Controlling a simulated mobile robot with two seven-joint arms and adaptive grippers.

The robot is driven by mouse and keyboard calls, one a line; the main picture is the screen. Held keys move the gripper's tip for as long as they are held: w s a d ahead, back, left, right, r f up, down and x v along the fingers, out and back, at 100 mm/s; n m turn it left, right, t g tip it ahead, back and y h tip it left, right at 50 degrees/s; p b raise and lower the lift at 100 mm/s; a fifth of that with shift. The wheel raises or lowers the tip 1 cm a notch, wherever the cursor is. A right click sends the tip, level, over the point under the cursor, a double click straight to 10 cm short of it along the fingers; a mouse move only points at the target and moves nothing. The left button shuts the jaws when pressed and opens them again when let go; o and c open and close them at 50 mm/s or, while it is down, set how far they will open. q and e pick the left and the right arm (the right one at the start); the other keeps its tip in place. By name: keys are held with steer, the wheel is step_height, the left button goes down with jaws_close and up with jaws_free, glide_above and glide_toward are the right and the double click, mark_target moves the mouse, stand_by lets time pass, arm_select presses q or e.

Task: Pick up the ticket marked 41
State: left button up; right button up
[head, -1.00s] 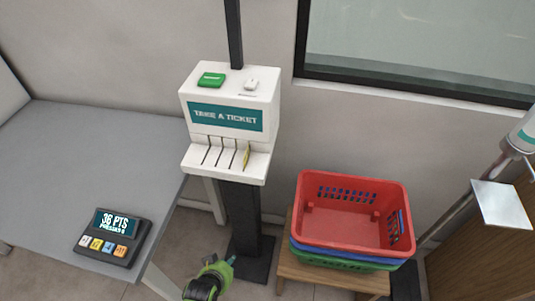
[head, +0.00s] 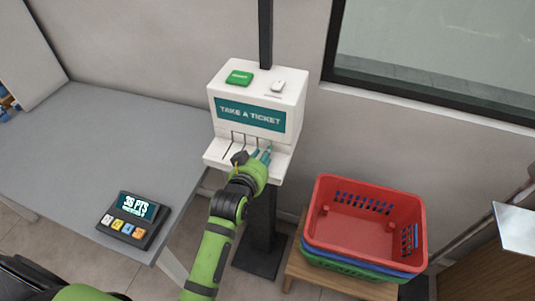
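The white ticket dispenser (head: 298,98) stands on a dark post and bears a teal "TAKE A TICKET" sign. Its lower ledge has several narrow slots (head: 238,138). My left gripper (head: 256,157) is at the front of this ledge, over its right part, with the arm coming up from below. Its fingers are small and partly hidden by the hand, so I cannot tell whether they are open or hold anything. The yellow ticket in the rightmost slot is hidden behind the hand, and no number is readable. My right gripper is out of view.
A grey counter (head: 110,125) on the left carries a display device (head: 133,218) reading "36 PTS". Stacked baskets, red (head: 335,235) on top, sit on a wooden stool (head: 330,281) to the right. A window is behind.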

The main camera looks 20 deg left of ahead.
arm_select(q)
steer(key=shift+x, duration=1.3)
jaws_close()
steer(key=shift+r, duration=0.1)
